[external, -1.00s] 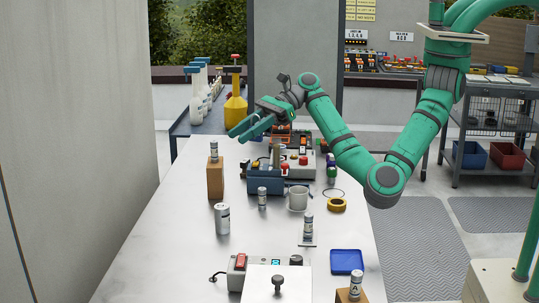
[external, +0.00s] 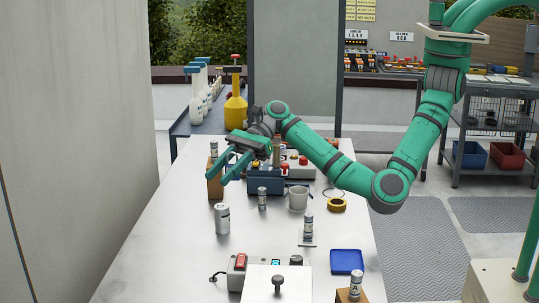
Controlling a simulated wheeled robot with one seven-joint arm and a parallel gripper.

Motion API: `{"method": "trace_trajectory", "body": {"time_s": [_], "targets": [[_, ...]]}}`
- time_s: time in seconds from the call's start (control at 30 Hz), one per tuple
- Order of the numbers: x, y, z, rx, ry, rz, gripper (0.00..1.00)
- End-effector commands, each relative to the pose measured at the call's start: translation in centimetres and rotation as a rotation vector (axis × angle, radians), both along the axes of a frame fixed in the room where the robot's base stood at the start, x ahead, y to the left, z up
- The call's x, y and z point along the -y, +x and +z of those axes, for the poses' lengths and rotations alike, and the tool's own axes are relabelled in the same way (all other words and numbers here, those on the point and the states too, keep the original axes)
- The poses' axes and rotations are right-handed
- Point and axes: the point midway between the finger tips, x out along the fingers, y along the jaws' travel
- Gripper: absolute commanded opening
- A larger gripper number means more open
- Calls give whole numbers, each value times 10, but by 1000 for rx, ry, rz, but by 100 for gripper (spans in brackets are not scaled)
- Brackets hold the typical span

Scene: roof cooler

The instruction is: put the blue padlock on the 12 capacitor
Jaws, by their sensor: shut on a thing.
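My gripper (external: 226,170) hangs over the far left part of the table, above and near the wooden block. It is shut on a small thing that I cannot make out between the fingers. I cannot pick out a blue padlock elsewhere. Several grey labelled cylinders, apparently capacitors, stand upright: one on the table (external: 222,219), one beside the blue box (external: 262,199), one on a small plate (external: 308,226), one on the rear wooden block (external: 214,149) and one on the front block (external: 355,283). I cannot read a 12 on any.
A blue tray (external: 346,261) and a switch box (external: 238,270) are in front. The table's left side (external: 165,235) is clear.

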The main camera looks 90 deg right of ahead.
Motion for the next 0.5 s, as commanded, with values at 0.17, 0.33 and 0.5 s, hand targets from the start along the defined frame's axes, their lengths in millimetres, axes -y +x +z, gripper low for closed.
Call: {"method": "trace_trajectory", "body": {"time_s": [0.17,0.33,0.5], "targets": [[-9,19,-27,-2,0,1,9],[-12,28,-36,0,0,-1,9],[-14,33,-47,-1,-1,0,9]]}}
